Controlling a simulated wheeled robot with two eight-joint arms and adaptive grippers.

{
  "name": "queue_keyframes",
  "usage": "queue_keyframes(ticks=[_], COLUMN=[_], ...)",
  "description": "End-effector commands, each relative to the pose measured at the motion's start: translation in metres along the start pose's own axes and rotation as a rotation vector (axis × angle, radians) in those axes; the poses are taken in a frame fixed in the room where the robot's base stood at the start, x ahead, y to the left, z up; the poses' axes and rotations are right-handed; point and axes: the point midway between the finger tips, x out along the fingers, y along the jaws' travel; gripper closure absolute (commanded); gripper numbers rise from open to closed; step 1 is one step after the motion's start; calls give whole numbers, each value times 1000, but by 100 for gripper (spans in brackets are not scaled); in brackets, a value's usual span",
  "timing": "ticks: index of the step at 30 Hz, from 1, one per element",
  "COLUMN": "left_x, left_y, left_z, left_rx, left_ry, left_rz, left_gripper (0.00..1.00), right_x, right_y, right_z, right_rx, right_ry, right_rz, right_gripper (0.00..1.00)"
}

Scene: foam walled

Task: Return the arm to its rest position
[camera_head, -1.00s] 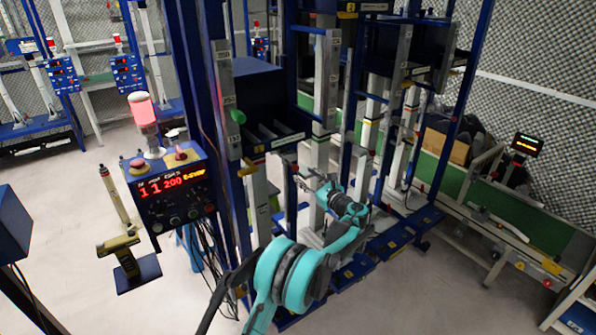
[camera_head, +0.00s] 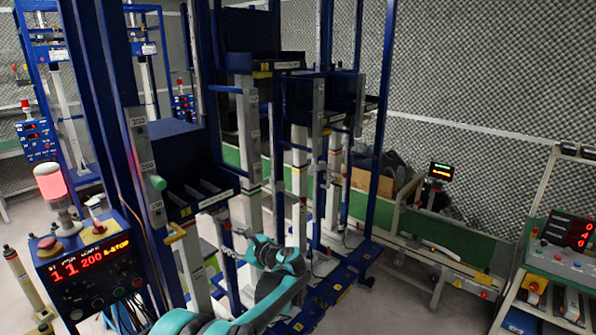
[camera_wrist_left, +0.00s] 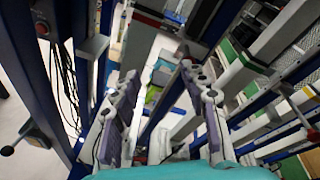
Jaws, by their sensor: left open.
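My left arm is teal and rises from the bottom of the head view into the blue rack. My left gripper (camera_head: 230,236) is at the rack's front, near a yellow handle and pale posts. In the left wrist view its two grey and purple fingers (camera_wrist_left: 160,78) stand wide apart with nothing between them. Blue and pale rack bars lie beyond and to both sides of the fingers. Whether the fingers touch any bar I cannot tell. My right gripper is not in view.
A blue rack (camera_head: 185,188) with upright posts surrounds the gripper closely. A control box (camera_head: 88,270) with a red display and lamp stands at the left. A green conveyor (camera_head: 445,235) runs behind at the right. Grey floor (camera_head: 375,310) is clear at the lower right.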

Motion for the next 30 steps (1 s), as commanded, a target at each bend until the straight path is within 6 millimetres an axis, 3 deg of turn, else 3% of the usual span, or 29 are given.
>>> queue_keyframes(ticks=[1,6,13,18,24,30], left_x=[-8,-42,-108,-166,-230,-266], left_y=[15,66,147,208,269,301], left_z=[18,53,79,80,65,48], left_rx=[-87,-404,-847,-1177,-1537,-1750], left_ry=[50,214,394,497,580,615], left_rz=[32,155,367,555,792,955], left_gripper=[56,56,56,56,56,56], right_x=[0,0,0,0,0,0], right_y=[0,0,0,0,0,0], right_z=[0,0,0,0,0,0], right_rx=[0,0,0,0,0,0], right_ry=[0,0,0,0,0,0], right_rz=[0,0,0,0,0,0], right_gripper=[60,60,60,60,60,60])
